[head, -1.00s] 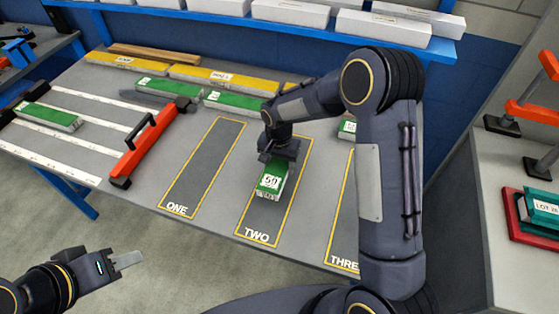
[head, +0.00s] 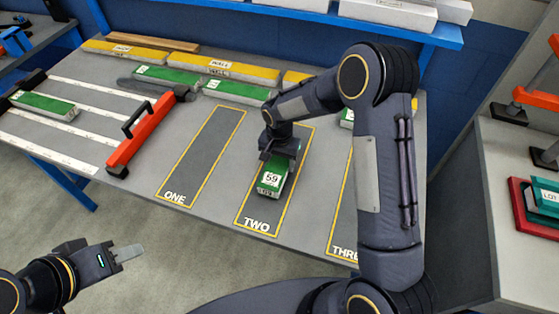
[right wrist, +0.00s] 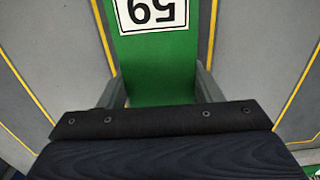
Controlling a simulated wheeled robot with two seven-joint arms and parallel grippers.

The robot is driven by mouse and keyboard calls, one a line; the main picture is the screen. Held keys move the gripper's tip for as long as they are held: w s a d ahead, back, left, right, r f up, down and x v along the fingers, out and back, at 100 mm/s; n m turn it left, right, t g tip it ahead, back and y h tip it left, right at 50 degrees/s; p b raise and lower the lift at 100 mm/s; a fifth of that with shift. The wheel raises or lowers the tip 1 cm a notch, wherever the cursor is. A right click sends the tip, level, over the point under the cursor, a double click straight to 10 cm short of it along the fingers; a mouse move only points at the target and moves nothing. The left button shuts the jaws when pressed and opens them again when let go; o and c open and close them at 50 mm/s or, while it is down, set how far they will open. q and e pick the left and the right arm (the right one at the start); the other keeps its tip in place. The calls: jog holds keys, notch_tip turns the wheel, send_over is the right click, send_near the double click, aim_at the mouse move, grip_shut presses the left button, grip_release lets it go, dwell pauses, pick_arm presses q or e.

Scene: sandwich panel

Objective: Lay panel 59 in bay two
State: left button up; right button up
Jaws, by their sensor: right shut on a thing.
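Panel 59 (head: 274,177) is a green-topped board with a white number label. In the head view it is over bay two (head: 260,208), inside its yellow outline and roughly in line with it. I cannot tell whether it touches the table. My right gripper (head: 278,156) is shut on the panel's far part. In the right wrist view, panel 59 (right wrist: 150,60) shows between the two fingers, with the outline's yellow lines on both sides. My left gripper (head: 128,254) is empty, away from the table at lower left. Its finger gap is not clear.
Bay one (head: 205,150) is empty to the left, and bay three (head: 345,215) is partly hidden by my right arm. A red bar with a black handle (head: 140,135) stands left of bay one. Green and yellow panels (head: 235,90) lie along the back.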

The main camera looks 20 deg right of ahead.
aim_at(280, 160)
jog(key=shift+f+b, duration=0.4)
jog(key=shift+f, duration=0.1)
jog(key=o, duration=1.1)
notch_tip(280, 160, up, 8)
jog(key=shift+f+b, duration=0.1)
jog(key=shift+b, duration=0.3)
